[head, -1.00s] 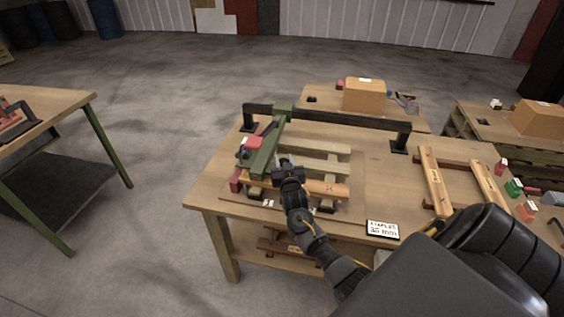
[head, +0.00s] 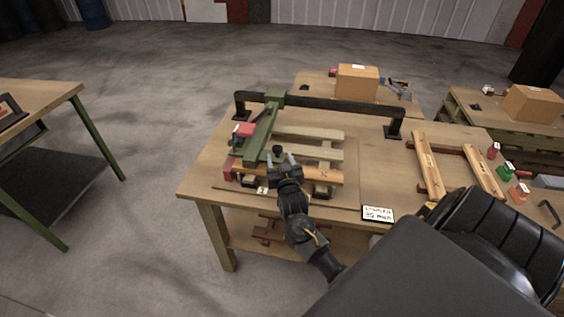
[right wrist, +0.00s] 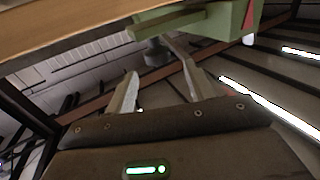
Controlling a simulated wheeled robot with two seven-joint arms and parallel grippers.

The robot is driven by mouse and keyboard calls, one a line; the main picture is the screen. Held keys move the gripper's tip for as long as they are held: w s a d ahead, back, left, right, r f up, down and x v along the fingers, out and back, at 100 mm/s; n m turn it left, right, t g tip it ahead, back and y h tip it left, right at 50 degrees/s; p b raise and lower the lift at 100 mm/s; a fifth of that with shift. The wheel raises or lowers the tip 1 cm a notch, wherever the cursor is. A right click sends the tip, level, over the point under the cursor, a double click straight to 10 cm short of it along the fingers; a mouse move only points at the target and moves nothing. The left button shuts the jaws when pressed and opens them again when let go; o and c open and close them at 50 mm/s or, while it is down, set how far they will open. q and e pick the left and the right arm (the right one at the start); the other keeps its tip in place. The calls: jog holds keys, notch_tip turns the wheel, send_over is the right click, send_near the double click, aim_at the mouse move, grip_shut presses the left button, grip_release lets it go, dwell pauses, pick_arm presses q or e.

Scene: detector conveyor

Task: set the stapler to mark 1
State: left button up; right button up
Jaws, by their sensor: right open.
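The stapler appears to be the green arm (head: 262,135) with a red block (head: 244,130), on a black rail over a wooden pallet frame (head: 318,175). A dark knob (head: 277,150) shows just by my right gripper. In the right wrist view, a dark knob (right wrist: 156,50) hangs under a green part (right wrist: 215,22). My right gripper (head: 281,159) is open near the front of the green arm; in the right wrist view its fingers (right wrist: 160,85) are apart, with the knob beyond their tips. I cannot tell whether they touch it. Mark 1 is not readable. My left gripper is not in view.
The black rail (head: 345,112) crosses the back of the bench (head: 375,165) on two posts. A white card (head: 377,214) is at the front edge. A second wooden frame (head: 428,165) and small coloured blocks lie to the right. A cardboard box (head: 357,83) stands behind.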

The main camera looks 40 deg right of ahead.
jog(key=shift+b+v, duration=0.3)
jog(key=shift+v, duration=2.05)
